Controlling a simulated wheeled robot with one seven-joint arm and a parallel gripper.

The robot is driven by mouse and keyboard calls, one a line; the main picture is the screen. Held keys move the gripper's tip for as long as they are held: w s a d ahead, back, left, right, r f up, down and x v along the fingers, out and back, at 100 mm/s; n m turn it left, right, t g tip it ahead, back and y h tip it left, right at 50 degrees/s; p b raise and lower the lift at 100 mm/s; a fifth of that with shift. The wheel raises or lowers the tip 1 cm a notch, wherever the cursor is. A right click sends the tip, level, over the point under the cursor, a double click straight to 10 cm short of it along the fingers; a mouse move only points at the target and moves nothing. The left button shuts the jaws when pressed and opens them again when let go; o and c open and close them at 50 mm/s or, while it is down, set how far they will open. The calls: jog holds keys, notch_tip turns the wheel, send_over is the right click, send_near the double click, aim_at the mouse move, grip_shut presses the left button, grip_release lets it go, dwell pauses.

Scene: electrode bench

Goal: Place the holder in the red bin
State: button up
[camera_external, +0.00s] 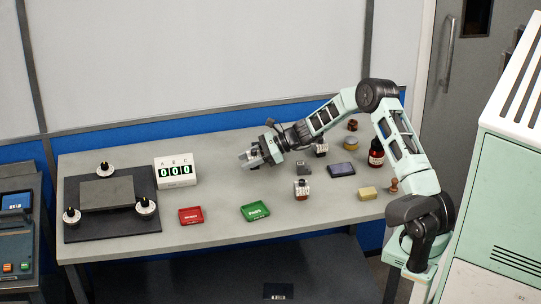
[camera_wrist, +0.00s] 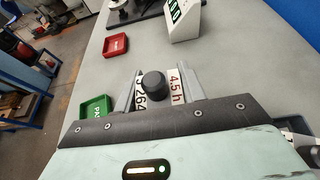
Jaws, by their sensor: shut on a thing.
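My gripper (camera_external: 250,158) is raised above the middle of the table, left of my arm's base. In the wrist view, my gripper (camera_wrist: 157,88) is shut on the holder (camera_wrist: 172,89), a small piece with a black round knob on top and white labels reading "4.5 h" and digits, partly hidden. In the external view the held holder is hard to make out between the fingers. The red bin (camera_external: 190,216) is a small shallow tray at the front of the table, lower left of my gripper. It also shows empty in the wrist view (camera_wrist: 116,45), ahead and left of the holder.
A green bin (camera_external: 255,211) sits right of the red bin. A white counter (camera_external: 175,171) reading 000 and a black plate with dials (camera_external: 112,229) stand left. Another labelled piece (camera_external: 302,189), a dark pad (camera_external: 341,170) and a dark red bottle (camera_external: 376,153) are right.

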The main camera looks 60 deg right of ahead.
notch_tip(320, 180, up, 3)
jog(key=a, duration=0.1)
jog(key=b, duration=0.7)
send_over(185, 219)
notch_tip(185, 219, down, 4)
jog(key=shift+r, duration=0.1)
jog(key=shift+f, duration=2.25)
jog(key=shift+f, duration=0.1)
jog(key=shift+f+b, duration=0.15)
jog(key=shift+b, duration=0.2)
jog(key=o, duration=1.3)
